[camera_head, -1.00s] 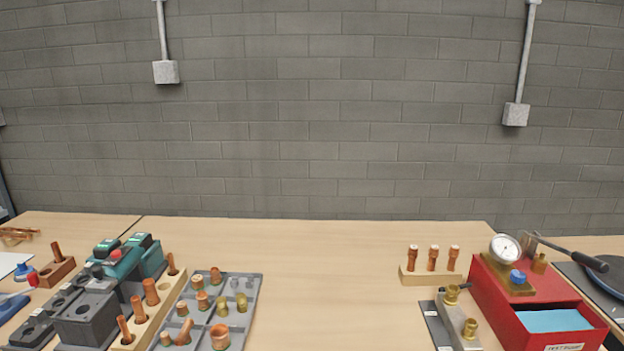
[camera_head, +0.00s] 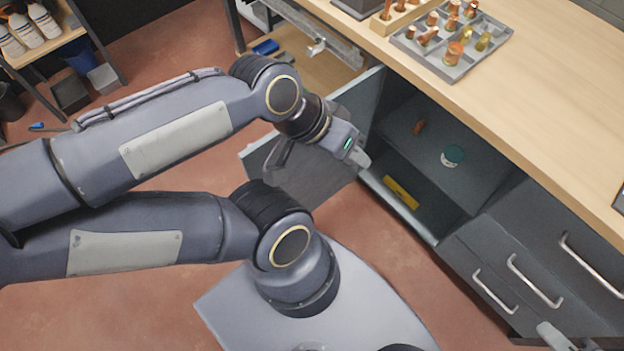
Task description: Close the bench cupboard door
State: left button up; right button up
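The bench cupboard (camera_head: 425,140) stands open below the bench top, its shelf and inside in plain view. Its grey door (camera_head: 318,185) is swung out toward the left of the opening, partly hidden behind my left arm. My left gripper (camera_head: 358,157) is over the door, close to the left side of the opening. Whether it touches the door is not clear, and its fingers are too hidden to tell open from shut. A pale grey part at the bottom right edge looks like my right gripper (camera_head: 556,338); only a piece shows.
Inside the cupboard are a jar with a green lid (camera_head: 452,156), a copper piece (camera_head: 419,127) and a yellow object (camera_head: 401,192). Drawers with bar handles (camera_head: 533,280) adjoin on the right. The fittings tray (camera_head: 455,42) is on the bench top. Red floor lies left.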

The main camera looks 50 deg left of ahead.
aim_at(314, 177)
jog(key=k+j+z, duration=0.1)
jog(key=k, duration=0.4)
jog(key=k+j+z, duration=0.15)
jog(key=k, duration=0.3)
jog(key=k+j, duration=0.1)
jog(key=j, duration=0.25)
jog(key=k+j+z, duration=0.1)
jog(key=j, duration=0.3)
jog(key=k+j, duration=0.1)
jog(key=j, duration=0.25)
jog(key=k+j+z, duration=0.1)
jog(key=j, duration=0.25)
jog(key=k+j, duration=0.15)
jog(key=j, duration=0.2)
jog(key=i+j+z, duration=0.2)
jog(key=j, duration=0.5)
jog(key=j+z, duration=0.15)
jog(key=j, duration=0.55)
jog(key=i+j+z, duration=0.1)
jog(key=j+z, duration=0.15)
jog(key=j, duration=0.15)
jog(key=i, duration=0.05)
